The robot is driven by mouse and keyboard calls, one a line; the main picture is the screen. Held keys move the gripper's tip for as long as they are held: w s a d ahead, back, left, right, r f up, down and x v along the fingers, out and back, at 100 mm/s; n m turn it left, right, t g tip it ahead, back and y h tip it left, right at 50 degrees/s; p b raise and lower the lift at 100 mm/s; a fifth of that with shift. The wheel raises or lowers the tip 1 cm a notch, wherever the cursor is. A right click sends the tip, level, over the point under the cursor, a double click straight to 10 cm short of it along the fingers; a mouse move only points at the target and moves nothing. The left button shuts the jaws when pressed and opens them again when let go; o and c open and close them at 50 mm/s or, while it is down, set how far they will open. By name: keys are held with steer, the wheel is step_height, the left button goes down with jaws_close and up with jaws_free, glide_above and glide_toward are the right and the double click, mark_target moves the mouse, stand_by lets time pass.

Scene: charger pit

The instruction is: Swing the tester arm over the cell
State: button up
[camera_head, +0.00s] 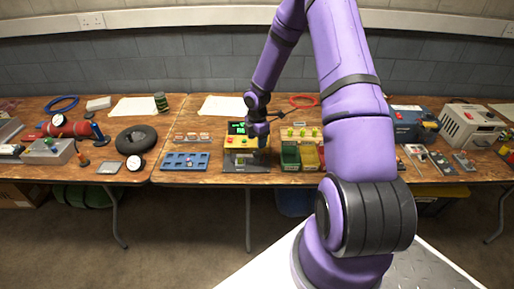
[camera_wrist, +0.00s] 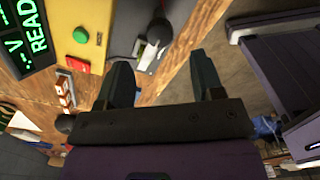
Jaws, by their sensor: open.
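The tester is a yellow box with a lit green display (camera_head: 238,128) at the middle of the bench, with a dark grey base (camera_head: 240,162) in front. In the wrist view its yellow panel (camera_wrist: 90,20) carries a green button, a red button and a display reading "READY". A grey plate (camera_wrist: 124,32) joins the panel, with a dark rounded part (camera_wrist: 158,32) and a small white and red piece (camera_wrist: 148,56) near its edge. I cannot tell which part is the tester arm or the cell. My gripper (camera_wrist: 160,62) is open and empty, pointing down at the tester's right side.
A blue tray with holes (camera_head: 185,161) lies left of the tester. Green and yellow bins (camera_head: 290,156) stand close on its right, with a rack of yellow-green pieces (camera_head: 300,133) behind.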

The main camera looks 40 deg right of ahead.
steer(key=shift+r, duration=2.3)
step_height(320, 180, up, 15)
steer(key=m+h, duration=0.2)
steer(key=m, duration=0.2)
glide_above(257, 152)
steer(key=s+a, duration=0.3)
steer(key=a, duration=0.1)
steer(key=s+a+r+m+t, duration=0.1)
steer(key=s+a+r+m, duration=0.15)
steer(key=r, duration=0.35)
steer(key=s+a+r+m+t, duration=0.1)
steer(key=s+a+r+m, duration=0.15)
steer(key=r, duration=0.35)
steer(key=s+a+r+m+t, duration=0.1)
steer(key=s+a+r+m, duration=0.1)
steer(key=s, duration=0.5)
steer(key=s+a+r+m+t+y, duration=0.1)
steer(key=s+a+r+m, duration=0.2)
steer(key=s, duration=0.4)
steer(key=s+a+r+m+t+y, duration=0.1)
steer(key=s+a+r+m, duration=0.2)
steer(key=s+r, duration=0.3)
steer(key=shift+s+a, duration=0.5)
steer(key=shift+s, duration=0.5)
